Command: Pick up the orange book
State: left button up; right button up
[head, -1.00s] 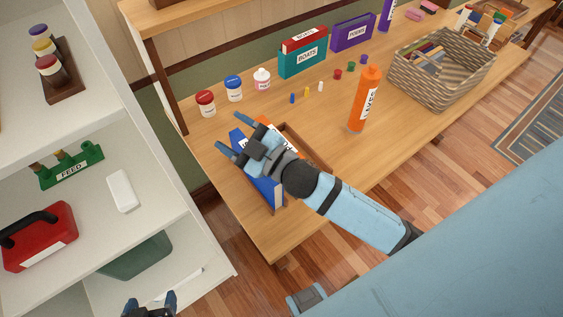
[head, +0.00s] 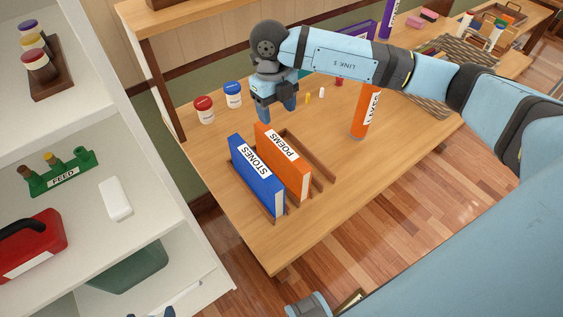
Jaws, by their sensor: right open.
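The orange book (head: 295,178), labelled POEMS, stands upright in a wooden book rack (head: 322,178) on the wooden table. A blue book (head: 262,190), labelled STONES, stands just left of it in the same rack. My right gripper (head: 275,110) points down, open and empty, above the table behind the orange book and apart from it. Its arm reaches in from the right across the upper view.
An orange bottle (head: 362,120) stands right of the rack. Red-labelled and blue-labelled jars (head: 204,110) stand at the back left. A white shelf unit (head: 170,215) borders the table on the left. My right arm hides part of the basket (head: 428,105).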

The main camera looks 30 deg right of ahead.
aim_at(281, 144)
jog(key=f, duration=0.4)
jog(key=s+f+p, duration=0.1)
jog(key=f, duration=0.8)
jog(key=shift+s+d+f, duration=0.1)
jog(key=shift+s+d, duration=0.05)
jog(key=shift+s, duration=0.25)
grip_shut()
